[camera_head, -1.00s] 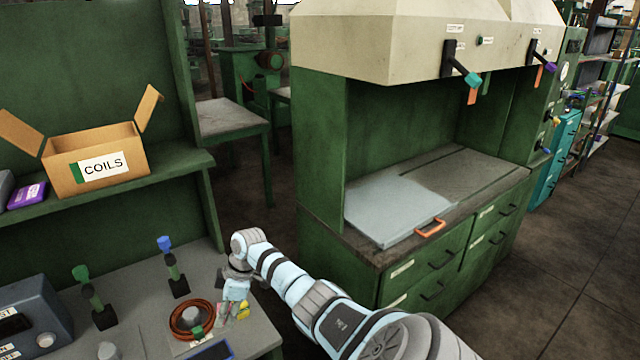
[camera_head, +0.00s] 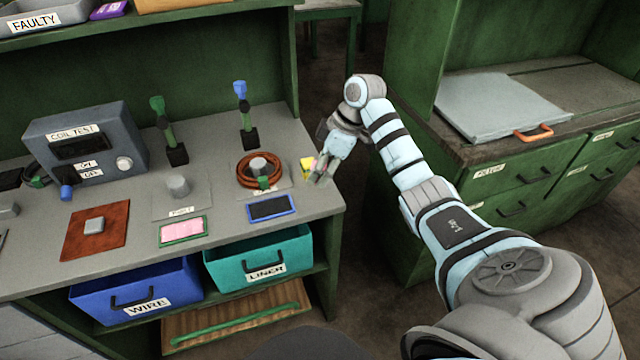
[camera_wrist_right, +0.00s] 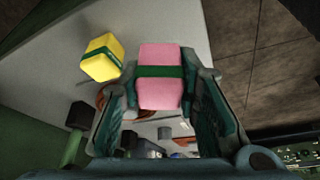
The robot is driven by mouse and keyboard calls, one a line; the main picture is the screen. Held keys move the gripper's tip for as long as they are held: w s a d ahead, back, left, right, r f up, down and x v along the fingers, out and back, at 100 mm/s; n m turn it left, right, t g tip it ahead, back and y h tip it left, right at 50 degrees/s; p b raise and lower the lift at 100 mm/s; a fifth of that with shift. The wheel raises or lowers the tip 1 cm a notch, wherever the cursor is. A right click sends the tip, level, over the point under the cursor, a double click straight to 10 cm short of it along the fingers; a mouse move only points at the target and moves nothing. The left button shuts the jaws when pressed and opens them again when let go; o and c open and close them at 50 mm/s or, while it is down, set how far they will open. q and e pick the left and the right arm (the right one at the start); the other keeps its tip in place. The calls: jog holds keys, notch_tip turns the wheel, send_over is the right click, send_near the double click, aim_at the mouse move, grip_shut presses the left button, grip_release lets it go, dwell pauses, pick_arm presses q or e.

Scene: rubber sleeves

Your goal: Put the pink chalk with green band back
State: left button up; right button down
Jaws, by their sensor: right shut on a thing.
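The pink chalk with a green band (camera_wrist_right: 160,90) is between the fingers of my right gripper (camera_head: 321,172), which is shut on it. In the right wrist view the block fills the gap between the two fingers. In the head view the pink chalk (camera_head: 317,164) shows only as a small patch by the fingertips, at the bench's right edge. A yellow chalk with a green band (camera_wrist_right: 101,58) is just beside it, apart from the fingers; it also shows in the head view (camera_head: 306,168). My left gripper is not in view.
On the bench (camera_head: 225,260), a copper coil (camera_head: 246,176) lies left of my gripper. A blue-framed dark pad (camera_head: 272,208) and a green-framed pink pad (camera_head: 183,230) lie nearer the front. A blue WIRE bin (camera_head: 100,300) and teal LINER bin (camera_head: 230,270) sit below.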

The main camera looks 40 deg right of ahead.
aim_at(315, 197)
jog(key=f, duration=0.2)
jog(key=f+b, duration=0.1)
jog(key=f, duration=0.2)
jog(key=shift+s+a+f, duration=0.1)
jog(key=shift+a+f, duration=0.05)
jog(key=shift+a, duration=0.05)
jog(key=shift+d, duration=0.1)
jog(key=shift+f, duration=0.25)
jog(key=shift+s+f, duration=0.1)
jog(key=c, duration=1.3)
grip_release()
jog(key=shift+s+f, duration=0.1)
jog(key=shift+o, duration=0.4)
jog(key=shift+f, duration=0.1)
